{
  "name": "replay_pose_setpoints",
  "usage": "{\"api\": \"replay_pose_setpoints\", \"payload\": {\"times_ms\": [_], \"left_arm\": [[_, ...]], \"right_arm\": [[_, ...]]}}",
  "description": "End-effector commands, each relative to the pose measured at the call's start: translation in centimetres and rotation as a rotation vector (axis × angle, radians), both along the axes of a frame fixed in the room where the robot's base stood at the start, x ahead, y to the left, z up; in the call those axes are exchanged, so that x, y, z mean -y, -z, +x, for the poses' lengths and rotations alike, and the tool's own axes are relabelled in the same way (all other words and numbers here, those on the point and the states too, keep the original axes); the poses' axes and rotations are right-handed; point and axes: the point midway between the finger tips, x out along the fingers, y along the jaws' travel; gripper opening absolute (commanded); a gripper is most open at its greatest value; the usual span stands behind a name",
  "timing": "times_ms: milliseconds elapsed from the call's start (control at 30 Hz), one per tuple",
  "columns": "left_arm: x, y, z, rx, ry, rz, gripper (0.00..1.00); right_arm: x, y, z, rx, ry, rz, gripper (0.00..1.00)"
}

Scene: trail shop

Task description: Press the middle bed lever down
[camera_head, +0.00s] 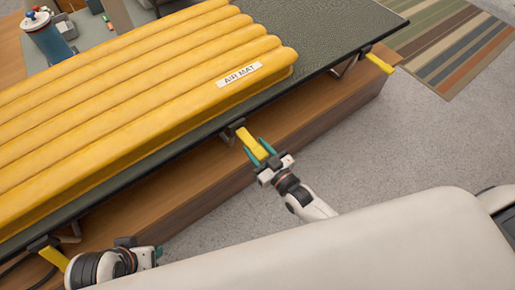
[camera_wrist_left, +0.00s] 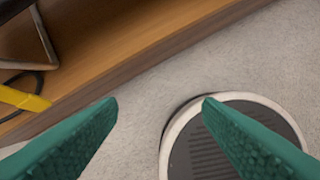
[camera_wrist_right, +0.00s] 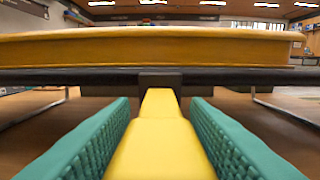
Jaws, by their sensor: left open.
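The middle bed lever (camera_head: 250,141) is a yellow bar on a dark bracket at the bed's near edge. My right gripper (camera_head: 259,150) is open around it, one teal finger on each side. In the right wrist view the lever (camera_wrist_right: 158,145) runs between the fingers, with a narrow gap showing at each side toward the tips. The lever sticks out from the edge toward me. My left gripper (camera_head: 157,253) is open and empty near the left lever (camera_head: 53,257); that lever also shows in the left wrist view (camera_wrist_left: 22,98), left of the fingers.
A yellow air mat (camera_head: 130,88) lies on the dark bed (camera_head: 340,32), above a wooden platform (camera_head: 322,92). A third yellow lever (camera_head: 379,63) sticks out at the right. Grey floor is clear at right.

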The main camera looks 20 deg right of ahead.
Motion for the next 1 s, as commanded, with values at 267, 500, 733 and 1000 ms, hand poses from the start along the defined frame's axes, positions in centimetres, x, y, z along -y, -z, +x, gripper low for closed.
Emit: {"api": "replay_pose_setpoints", "payload": {"times_ms": [267, 500, 733, 1000], "left_arm": [[0.0, 0.0, 0.0, 0.0, 0.0, 0.0, 0.6], [0.0, 0.3, 0.0, 0.0, 0.0, 0.0, 0.6], [0.0, 1.5, 0.0, 0.0, 0.0, 0.0, 0.6], [1.5, 1.5, 4.8, 0.25, 0.021, -0.052, 0.6]], "right_arm": [[0.0, 0.0, 0.0, 0.0, 0.0, 0.0, 0.0], [0.0, 0.2, 0.0, 0.008, 0.0, 0.003, 0.0], [0.0, 0.7, 0.0, 0.04, 0.0, 0.015, 0.0], [0.0, 1.5, 0.0, 0.107, 0.0, 0.04, 0.0]]}}
